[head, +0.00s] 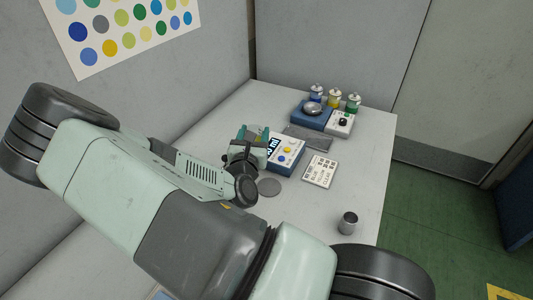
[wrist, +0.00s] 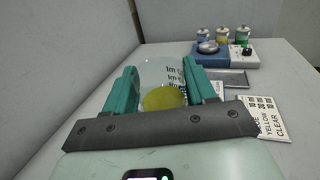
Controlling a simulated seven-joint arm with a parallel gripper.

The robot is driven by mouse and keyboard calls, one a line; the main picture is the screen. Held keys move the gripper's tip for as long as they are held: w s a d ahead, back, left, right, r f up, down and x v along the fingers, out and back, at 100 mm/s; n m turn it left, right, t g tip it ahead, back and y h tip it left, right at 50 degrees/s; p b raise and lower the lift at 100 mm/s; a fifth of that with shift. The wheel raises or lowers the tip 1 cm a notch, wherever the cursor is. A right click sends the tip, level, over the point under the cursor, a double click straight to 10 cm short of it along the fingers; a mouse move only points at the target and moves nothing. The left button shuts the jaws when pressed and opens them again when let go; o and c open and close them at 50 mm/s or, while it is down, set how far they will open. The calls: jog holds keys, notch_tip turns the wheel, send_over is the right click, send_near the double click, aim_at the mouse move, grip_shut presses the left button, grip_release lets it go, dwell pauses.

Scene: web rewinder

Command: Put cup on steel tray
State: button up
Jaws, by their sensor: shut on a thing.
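My gripper (wrist: 153,92) is shut on a clear cup (wrist: 162,72) with dark markings and yellow liquid in it. The cup stands about upright between the teal fingers. In the head view my gripper (head: 254,143) is over the left part of the table, left of a white and blue device, and the cup cannot be made out there. The steel tray (head: 308,138), a flat grey rectangle, lies behind that device. It also shows in the wrist view (wrist: 230,78), right of and beyond the cup, partly hidden by the right finger.
A blue and white device (head: 284,154) and a white label card (head: 319,171) lie right of my gripper. A grey disc (head: 269,187) lies in front. A small metal cylinder (head: 348,222) stands near the right edge. Behind the tray are a blue instrument (head: 312,115) and several capped bottles (head: 334,99).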

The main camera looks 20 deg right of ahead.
jog(key=w+a+r+y, duration=0.1)
jog(key=a+r, duration=0.2)
jog(key=r, duration=0.8)
jog(key=a+r, duration=0.2)
jog(key=r, duration=1)
jog(key=w+d+r, duration=0.4)
jog(key=d+r, duration=0.1)
jog(key=r, duration=0.1)
jog(key=w+d+f+h, duration=0.1)
jog(key=w+d+f, duration=0.5)
jog(key=w+d, duration=0.2)
jog(key=w+d+f, duration=0.3)
jog(key=d+f, duration=1.2)
jog(key=f, duration=0.3)
jog(key=shift+f+h, duration=0.3)
jog(key=shift+f, duration=0.05)
jog(key=s+d+f, duration=0.1)
jog(key=d+f, duration=0.1)
jog(key=f, duration=0.2)
jog(key=s+d+f, duration=0.1)
jog(key=d+f, duration=0.1)
jog(key=f, duration=0.2)
jog(key=s+d+f, duration=0.1)
jog(key=d+f, duration=0.1)
jog(key=f, duration=0.3)
jog(key=shift+s+d, duration=0.3)
jog(key=shift+d, duration=0.05)
jog(key=shift+f, duration=3.15)
